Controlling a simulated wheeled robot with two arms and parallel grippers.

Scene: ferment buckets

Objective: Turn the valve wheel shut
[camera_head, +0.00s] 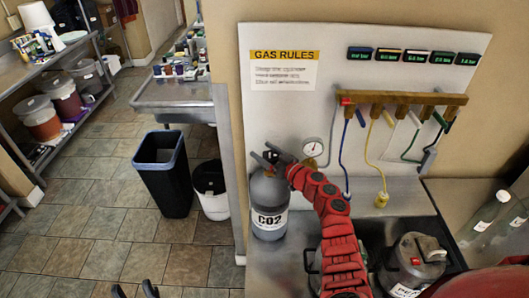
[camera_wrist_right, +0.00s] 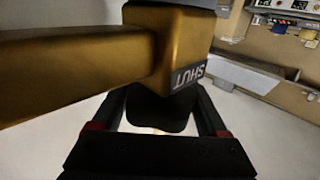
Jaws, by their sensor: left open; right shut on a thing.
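The grey CO2 cylinder (camera_head: 268,190) stands upright on the metal counter below the gas panel. My right gripper (camera_head: 266,155) is at its top, its red arm reaching in from below; it hides most of the cylinder's valve. In the right wrist view, the brass valve body (camera_wrist_right: 150,45) with a label reading "SHUT" fills the upper left. The fingers of my right gripper (camera_wrist_right: 158,112) are closed around a dark, rounded part, which looks like the valve wheel (camera_wrist_right: 160,110). My left gripper (camera_head: 134,291) shows only its dark fingertips, apart and empty, at the bottom edge over the floor.
A pressure gauge (camera_head: 313,148) and a brass manifold (camera_head: 405,97) with coloured hoses are on the panel beside the cylinder. A metal lidded vessel (camera_head: 412,262) stands on the right. A dark bin (camera_head: 163,168) and a white bucket (camera_head: 213,203) stand on the floor left of the counter.

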